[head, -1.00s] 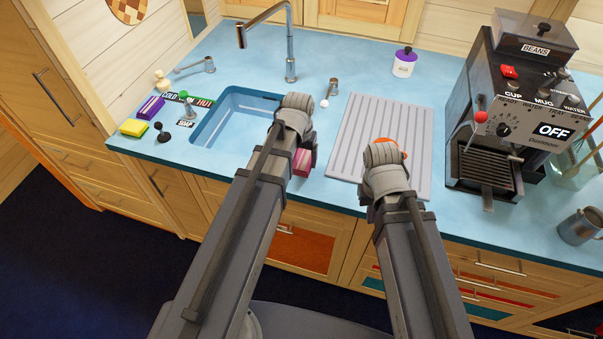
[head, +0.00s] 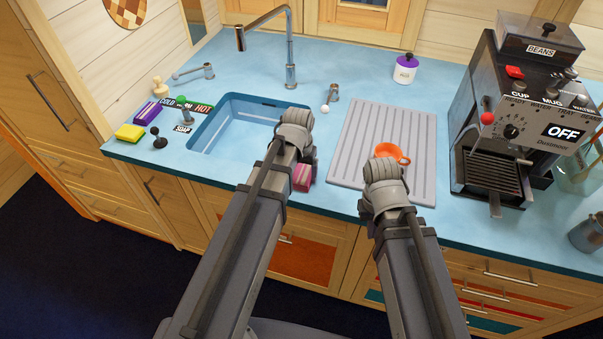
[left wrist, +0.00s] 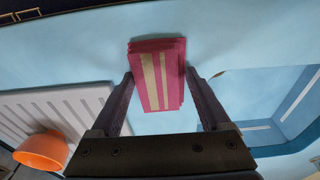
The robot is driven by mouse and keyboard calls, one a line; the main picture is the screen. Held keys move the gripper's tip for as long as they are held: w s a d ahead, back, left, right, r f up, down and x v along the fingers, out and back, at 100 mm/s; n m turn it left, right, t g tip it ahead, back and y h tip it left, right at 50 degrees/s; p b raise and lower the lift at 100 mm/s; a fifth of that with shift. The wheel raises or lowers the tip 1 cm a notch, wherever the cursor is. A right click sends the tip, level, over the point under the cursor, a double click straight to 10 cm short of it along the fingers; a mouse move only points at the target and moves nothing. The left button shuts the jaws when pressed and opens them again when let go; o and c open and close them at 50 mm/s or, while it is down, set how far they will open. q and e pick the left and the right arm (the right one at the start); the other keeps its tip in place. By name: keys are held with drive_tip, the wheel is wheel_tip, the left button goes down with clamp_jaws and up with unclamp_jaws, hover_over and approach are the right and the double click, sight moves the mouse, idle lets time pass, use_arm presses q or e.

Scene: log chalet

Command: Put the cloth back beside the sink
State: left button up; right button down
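The cloth (left wrist: 158,75) is a folded pink-red stack with beige stripes. In the left wrist view it sits between the fingers of my left gripper (left wrist: 159,82), with a finger against each side. In the head view the cloth (head: 302,177) shows just right of my left wrist, over the counter strip between the sink (head: 207,133) and the ribbed drainboard (head: 345,152). I cannot tell whether its underside touches the counter. My right wrist (head: 385,178) is over the drainboard's front part; its fingers are hidden.
An orange cup (head: 393,152) is on the drainboard, partly hidden by my right wrist. The faucet (head: 290,60) rises behind the sink. A yellow sponge (head: 130,132) and soap items stand left of it. A coffee machine (head: 510,120) stands at the right.

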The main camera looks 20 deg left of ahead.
sight(300, 179)
use_arm(q)
drive_tip(key=shift+o, duration=1.4)
drive_tip(key=shift+r, duration=0.1)
wheel_tip(300, 179, up, 12)
drive_tip(key=s+p, duration=0.1)
drive_tip(key=p, duration=1.1)
drive_tip(key=s+d+m+g+y, duration=0.1)
drive_tip(key=s+d+m, duration=0.2)
drive_tip(key=s+d, duration=0.7)
drive_tip(key=s, duration=0.2)
drive_tip(key=shift+s+d+g, duration=0.25)
drive_tip(key=shift+s+g, duration=0.05)
drive_tip(key=shift+g, duration=0.1)
wheel_tip(300, 179, down, 6)
drive_tip(key=b, duration=0.5)
drive_tip(key=shift+b, duration=0.35)
